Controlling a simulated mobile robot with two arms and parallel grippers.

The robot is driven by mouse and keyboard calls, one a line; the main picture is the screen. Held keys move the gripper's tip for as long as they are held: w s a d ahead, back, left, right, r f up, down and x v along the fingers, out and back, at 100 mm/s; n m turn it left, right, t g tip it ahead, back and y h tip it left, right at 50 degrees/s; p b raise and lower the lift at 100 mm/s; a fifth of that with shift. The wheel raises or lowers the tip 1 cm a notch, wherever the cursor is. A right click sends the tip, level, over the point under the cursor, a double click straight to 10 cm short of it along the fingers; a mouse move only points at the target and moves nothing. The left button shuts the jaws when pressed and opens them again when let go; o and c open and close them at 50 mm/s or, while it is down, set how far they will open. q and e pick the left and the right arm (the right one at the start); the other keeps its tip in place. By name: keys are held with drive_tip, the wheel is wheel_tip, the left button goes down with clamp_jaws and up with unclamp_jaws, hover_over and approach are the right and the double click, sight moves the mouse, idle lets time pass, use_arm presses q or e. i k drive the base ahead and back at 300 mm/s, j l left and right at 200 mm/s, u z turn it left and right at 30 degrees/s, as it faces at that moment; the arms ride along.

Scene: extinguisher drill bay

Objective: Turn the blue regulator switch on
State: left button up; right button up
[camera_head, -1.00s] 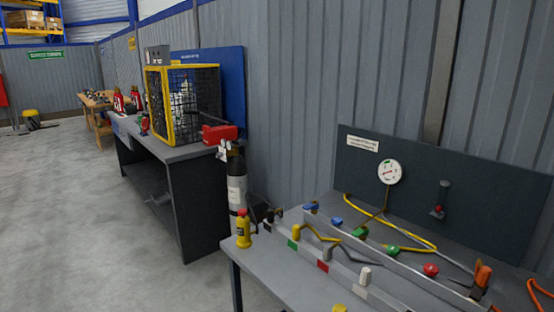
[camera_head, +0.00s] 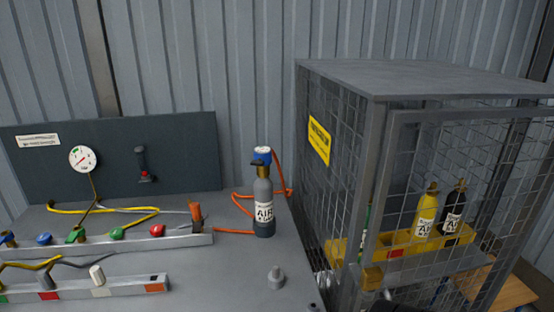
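A grey cylinder marked AIR (camera_head: 264,209) stands upright at the right end of the grey bench (camera_head: 225,280). A blue regulator piece (camera_head: 262,154) sits on top of its brass valve; whether it is on or off is too small to tell. An orange hose (camera_head: 239,206) runs beside the cylinder. A separate blue knob (camera_head: 44,239) sits on the back metal rail at the left, with green and red knobs beside it. Neither of my grippers can be made out in the head view.
A mesh cage (camera_head: 375,105) with a yellow sign stands right of the bench, holding a yellow bottle (camera_head: 425,212) and a black bottle (camera_head: 453,209). A dark panel (camera_head: 190,150) with a round gauge (camera_head: 82,158) stands behind the bench. The bench front near the cylinder is mostly clear.

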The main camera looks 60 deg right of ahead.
sight(259, 162)
drive_tip(key=l+z, duration=0.1)
drive_tip(key=z, duration=0.4)
drive_tip(key=l+z, duration=0.15)
drive_tip(key=z, duration=0.35)
drive_tip(key=l+z, duration=0.1)
drive_tip(key=z, duration=0.4)
